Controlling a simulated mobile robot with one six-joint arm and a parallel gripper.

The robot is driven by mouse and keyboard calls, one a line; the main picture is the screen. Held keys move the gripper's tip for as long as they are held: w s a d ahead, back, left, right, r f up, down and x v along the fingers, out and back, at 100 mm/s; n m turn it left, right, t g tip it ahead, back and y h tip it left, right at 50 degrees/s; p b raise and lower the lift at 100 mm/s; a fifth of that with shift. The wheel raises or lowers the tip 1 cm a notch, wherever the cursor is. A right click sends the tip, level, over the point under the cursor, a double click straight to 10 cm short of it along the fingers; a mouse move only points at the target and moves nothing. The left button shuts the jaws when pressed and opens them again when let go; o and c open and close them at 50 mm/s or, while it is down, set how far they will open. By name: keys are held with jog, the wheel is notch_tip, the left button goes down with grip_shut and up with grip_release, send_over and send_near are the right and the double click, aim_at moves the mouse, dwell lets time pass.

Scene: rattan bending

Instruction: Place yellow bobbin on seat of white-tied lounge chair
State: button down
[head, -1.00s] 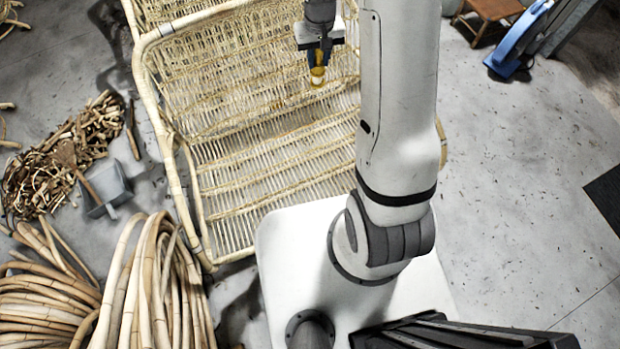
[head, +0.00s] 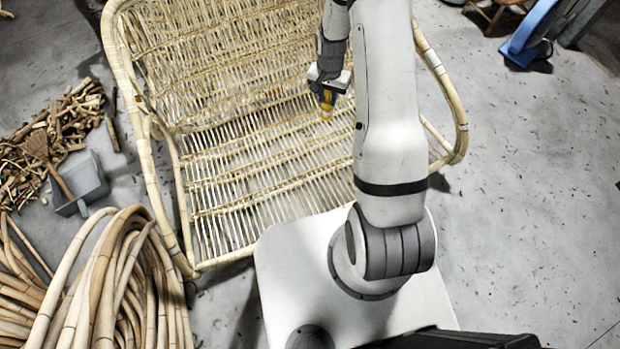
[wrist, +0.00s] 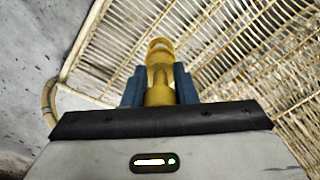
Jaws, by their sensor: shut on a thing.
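The yellow bobbin (head: 326,104) is held at the end of my arm, and it also shows in the wrist view (wrist: 160,72). My gripper (head: 328,92) is shut on it, with a blue finger on each side in the wrist view. The rattan lounge chair (head: 235,70) fills the upper middle of the head view. Its woven seat (head: 260,165) lies below and to the left of the bobbin. The bobbin appears above the chair's slats; I cannot tell how high. A white tie (head: 112,10) shows at the chair's upper left frame.
Coiled rattan canes (head: 110,285) lie at the lower left. A grey dustpan (head: 82,183) and a heap of offcuts (head: 60,130) are on the floor at the left. A blue object (head: 530,35) and a wooden stool (head: 495,12) stand at the upper right.

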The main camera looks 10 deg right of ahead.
notch_tip(320, 180, down, 39)
jog(key=s+d+m+b, duration=0.1)
jog(key=m+b, duration=0.4)
jog(key=b, duration=1.5)
jog(key=shift+d, duration=0.75)
jog(key=shift+s, duration=0.1)
jog(key=shift+f, duration=0.15)
jog(key=c, duration=1.2)
grip_release()
jog(key=shift+o, duration=0.2)
